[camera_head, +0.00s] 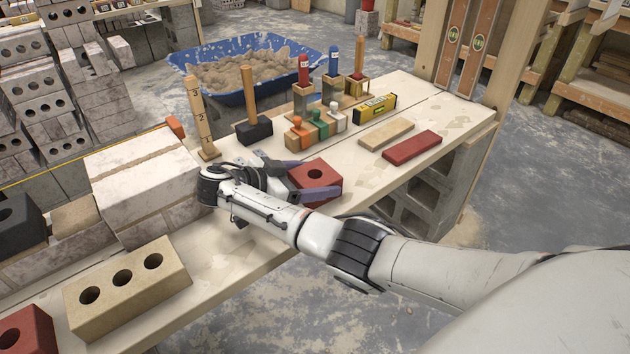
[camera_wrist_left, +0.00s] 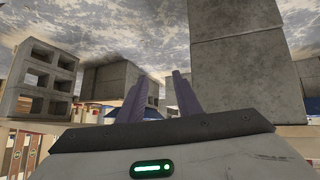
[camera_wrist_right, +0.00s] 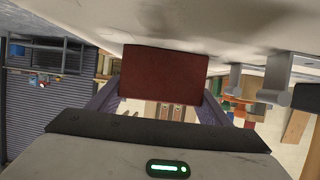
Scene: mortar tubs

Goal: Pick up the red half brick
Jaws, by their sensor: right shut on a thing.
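In the right wrist view the dark red brick (camera_wrist_right: 164,75) fills the space between the fingers of my right gripper (camera_wrist_right: 160,98). I cannot tell whether the brick touches the table. My left gripper (camera_wrist_left: 160,80) shows only in the left wrist view, its fingers apart with nothing between them.
On the table stand a tan three-hole brick (camera_head: 128,287), a pale block (camera_head: 145,180), a black-headed mallet (camera_head: 254,130), small coloured-handled tools (camera_head: 318,122) and a yellow level (camera_head: 375,107). A flat red strip (camera_head: 412,147) lies right. A blue mortar tub (camera_head: 250,72) is behind.

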